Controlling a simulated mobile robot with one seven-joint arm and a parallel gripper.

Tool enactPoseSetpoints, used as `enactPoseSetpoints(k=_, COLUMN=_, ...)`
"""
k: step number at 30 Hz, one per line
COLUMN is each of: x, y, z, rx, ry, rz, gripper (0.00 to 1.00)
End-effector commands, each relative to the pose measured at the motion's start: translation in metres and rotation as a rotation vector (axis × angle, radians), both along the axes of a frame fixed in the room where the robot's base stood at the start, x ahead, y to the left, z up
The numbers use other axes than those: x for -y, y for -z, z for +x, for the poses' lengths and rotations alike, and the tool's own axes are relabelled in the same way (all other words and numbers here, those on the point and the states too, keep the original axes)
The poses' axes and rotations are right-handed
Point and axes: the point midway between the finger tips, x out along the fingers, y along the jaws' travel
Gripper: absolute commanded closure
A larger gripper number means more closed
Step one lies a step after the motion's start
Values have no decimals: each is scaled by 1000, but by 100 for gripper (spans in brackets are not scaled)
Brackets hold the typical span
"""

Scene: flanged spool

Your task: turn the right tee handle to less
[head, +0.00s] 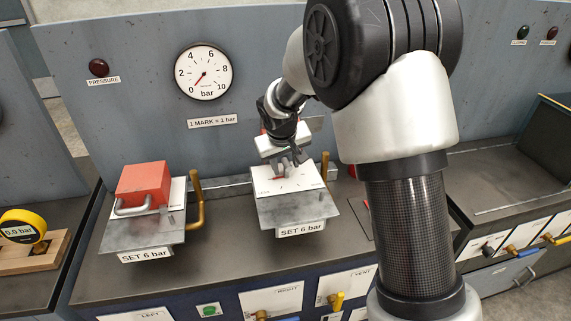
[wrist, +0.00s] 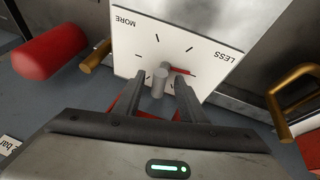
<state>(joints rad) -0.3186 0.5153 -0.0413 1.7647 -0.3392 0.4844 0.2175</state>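The right tee handle (wrist: 160,76) shows in the wrist view as a grey rounded bar standing out from a white dial plate (wrist: 203,42) marked MORE and LESS. A red pointer (wrist: 181,71) beside the handle points toward the LESS side. My gripper (wrist: 160,88) is open, with one finger on each side of the handle and narrow gaps showing. In the head view my gripper (head: 285,160) is over the right plate (head: 308,178), above the sign SET 6 bar (head: 302,229), and mostly hides the handle.
A round gauge (head: 204,72) on the panel reads to 10 bar; its needle points low left. A left unit (head: 145,230) carries a red block (head: 144,183). Brass pipes (head: 197,200) stand beside the plates. A red cylinder (wrist: 50,52) is near my gripper in the wrist view.

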Motion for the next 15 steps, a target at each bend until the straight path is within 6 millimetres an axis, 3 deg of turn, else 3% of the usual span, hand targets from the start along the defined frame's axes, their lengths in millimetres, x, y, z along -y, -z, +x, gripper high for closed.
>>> enactPoseSetpoints(k=9, x=0, y=2, z=1, rx=0, ry=0, rz=0, gripper=63)
enactPoseSetpoints(k=15, x=0, y=2, z=1, rx=0, ry=0, rz=0, gripper=96)
